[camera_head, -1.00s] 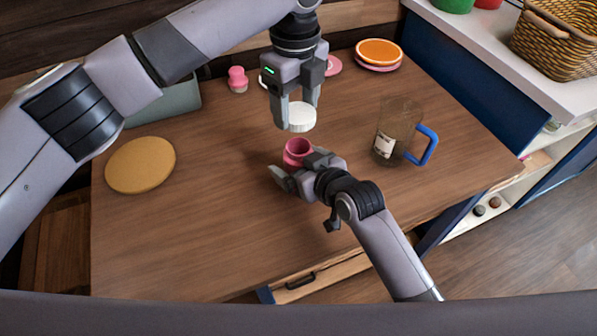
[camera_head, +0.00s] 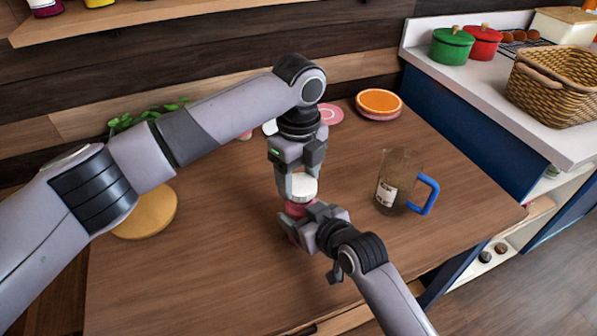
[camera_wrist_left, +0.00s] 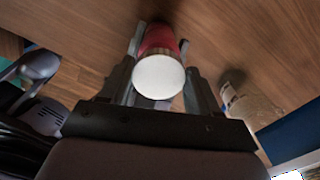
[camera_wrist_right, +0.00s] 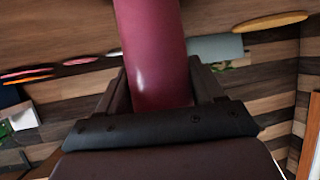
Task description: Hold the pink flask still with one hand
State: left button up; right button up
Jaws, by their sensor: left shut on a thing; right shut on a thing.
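The pink flask (camera_head: 297,209) stands upright on the wooden table, partly hidden by my grippers. My right gripper (camera_head: 299,218) is shut around its body from the near right. The flask's body also fills the middle of the right wrist view (camera_wrist_right: 153,55). My left gripper (camera_head: 298,184) points down from above and is shut on a white lid (camera_head: 303,187). The lid sits at the flask's top; I cannot tell whether it is seated. In the left wrist view the white lid (camera_wrist_left: 158,77) lines up with the red-pink flask (camera_wrist_left: 160,40).
A brownish see-through jug (camera_head: 392,185) with a blue handle stands to the right. Stacked plates (camera_head: 379,103) lie at the back. A round yellow mat (camera_head: 150,214) lies at left, partly behind my left arm. The table's front left is clear.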

pick_arm(q)
jog(key=shift+f, duration=0.85)
jog(key=shift+f, duration=0.5)
dwell(0.3)
jog(key=shift+f, duration=0.1)
jog(key=m, duration=0.4)
jog(key=shift+w+d+m, duration=0.1)
jog(key=shift+m, duration=0.3)
jog(key=m, duration=0.5)
jog(key=shift+d, duration=0.15)
jog(key=o, duration=1)
